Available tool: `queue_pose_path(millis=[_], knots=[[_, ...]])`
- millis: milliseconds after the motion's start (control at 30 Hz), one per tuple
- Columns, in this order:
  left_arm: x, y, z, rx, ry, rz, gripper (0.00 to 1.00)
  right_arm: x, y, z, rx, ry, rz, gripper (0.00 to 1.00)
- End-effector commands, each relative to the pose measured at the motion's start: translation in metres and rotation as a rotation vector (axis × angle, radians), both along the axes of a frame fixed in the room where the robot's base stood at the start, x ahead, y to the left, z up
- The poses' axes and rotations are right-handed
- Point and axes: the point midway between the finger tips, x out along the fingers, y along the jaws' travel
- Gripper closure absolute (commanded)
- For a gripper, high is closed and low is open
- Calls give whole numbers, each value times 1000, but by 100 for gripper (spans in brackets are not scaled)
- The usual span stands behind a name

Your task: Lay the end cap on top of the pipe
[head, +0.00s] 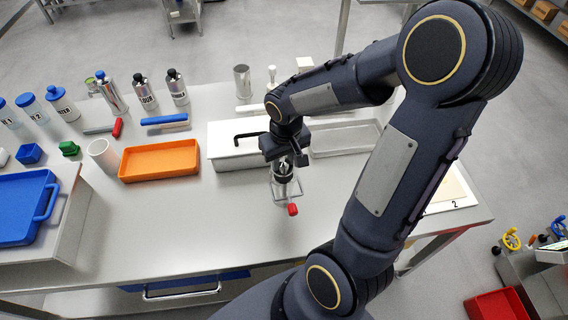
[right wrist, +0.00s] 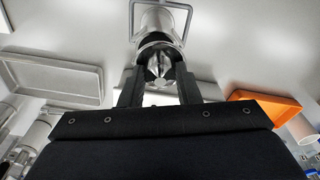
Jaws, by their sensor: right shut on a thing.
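The pipe (head: 286,188) is a short silver cylinder standing upright at the table's middle, in a wire frame with a red-tipped handle (head: 292,209). It also shows beyond the fingers in the right wrist view (right wrist: 158,22). My right gripper (head: 284,168) points down right over the pipe. In the right wrist view its fingers (right wrist: 159,82) are shut on the end cap (right wrist: 158,66), a round metal piece with a dark rim. The cap lines up with the pipe's top; I cannot tell whether they touch. My left gripper is not in view.
A white box with a black handle (head: 232,160) stands left of the gripper, and an orange tray (head: 160,174) farther left. A clear shallow tray (head: 345,151) lies to the right. Bottles (head: 112,95) line the back.

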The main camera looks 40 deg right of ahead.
Motion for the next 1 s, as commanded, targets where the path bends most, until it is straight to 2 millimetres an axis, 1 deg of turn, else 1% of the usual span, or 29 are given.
queue_pose_path(millis=[133, 233, 333, 400, 633, 767, 800, 933, 1000], knots=[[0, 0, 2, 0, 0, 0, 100, 5, -7, -10, 0, 3, -2, 98], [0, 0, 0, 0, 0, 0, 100, 5, -6, -27, 0, 5, 1, 98], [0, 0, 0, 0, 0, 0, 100, 4, -6, -38, 0, 4, 0, 98], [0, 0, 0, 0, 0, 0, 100, 5, -6, -41, 0, 1, 0, 98], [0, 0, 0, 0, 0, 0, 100, 5, -6, -40, 0, 0, -1, 98], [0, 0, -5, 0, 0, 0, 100, 5, -6, -45, 0, 0, 0, 98], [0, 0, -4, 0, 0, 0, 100, 5, -6, -43, 0, 0, -1, 67], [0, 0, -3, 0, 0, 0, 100, 5, -6, -43, 0, 0, -1, 50], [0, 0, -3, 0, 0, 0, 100, 5, -6, -43, 0, 0, -1, 49]])
